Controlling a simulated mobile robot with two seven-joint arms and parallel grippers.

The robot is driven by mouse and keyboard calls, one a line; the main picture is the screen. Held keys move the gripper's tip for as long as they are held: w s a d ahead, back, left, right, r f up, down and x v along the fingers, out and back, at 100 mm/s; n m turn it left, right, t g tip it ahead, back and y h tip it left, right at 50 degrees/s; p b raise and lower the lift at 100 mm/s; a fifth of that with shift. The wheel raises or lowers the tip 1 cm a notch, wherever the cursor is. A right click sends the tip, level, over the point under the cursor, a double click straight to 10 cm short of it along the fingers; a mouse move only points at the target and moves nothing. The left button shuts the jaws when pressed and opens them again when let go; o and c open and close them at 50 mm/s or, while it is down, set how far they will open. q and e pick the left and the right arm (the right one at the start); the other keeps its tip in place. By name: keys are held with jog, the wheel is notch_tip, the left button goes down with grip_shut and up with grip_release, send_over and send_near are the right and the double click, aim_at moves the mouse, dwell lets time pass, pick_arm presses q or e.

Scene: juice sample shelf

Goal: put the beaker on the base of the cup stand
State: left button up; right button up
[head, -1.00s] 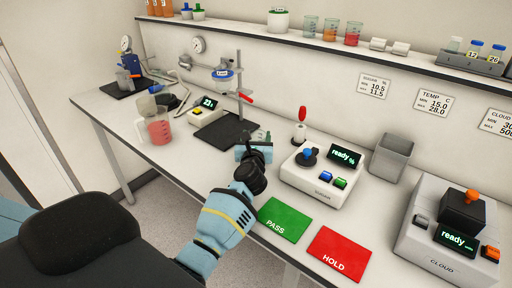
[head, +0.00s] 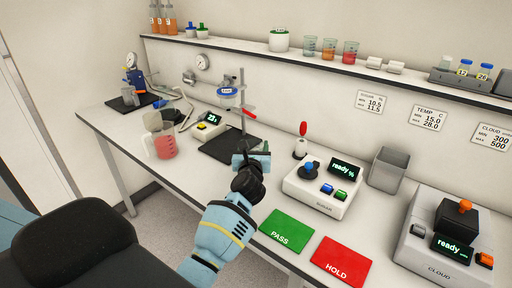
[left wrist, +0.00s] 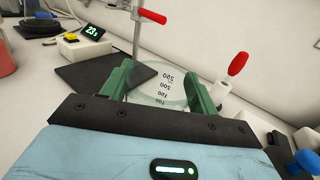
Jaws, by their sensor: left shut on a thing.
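The cup stand has a dark flat base (head: 218,145), an upright rod, and a ring holding a blue-marked cup (head: 227,92) above it. In the left wrist view the base (left wrist: 95,66) is ahead and left, with nothing seen standing on its visible part. My left gripper (head: 252,155) is just to the front right of the base. Its green fingers are shut on the clear glass beaker (left wrist: 160,86), whose printed marks show between them. In the head view the gripper mostly hides the beaker. My right gripper is not in view.
A pitcher with red liquid (head: 164,146) and a small yellow-buttoned timer (head: 208,126) stand left of the base. The sugar meter (head: 318,190) is to the right of my gripper. Green PASS (head: 286,231) and red HOLD mats lie at the front edge. A red-handled clamp projects from the rod.

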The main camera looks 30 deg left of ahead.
pick_arm(q)
jog(key=s+a+r, duration=0.1)
jog(key=s, duration=1.2)
jog(key=shift+a+r, duration=0.15)
jog(key=shift+r, duration=0.1)
jog(key=shift+w, duration=0.15)
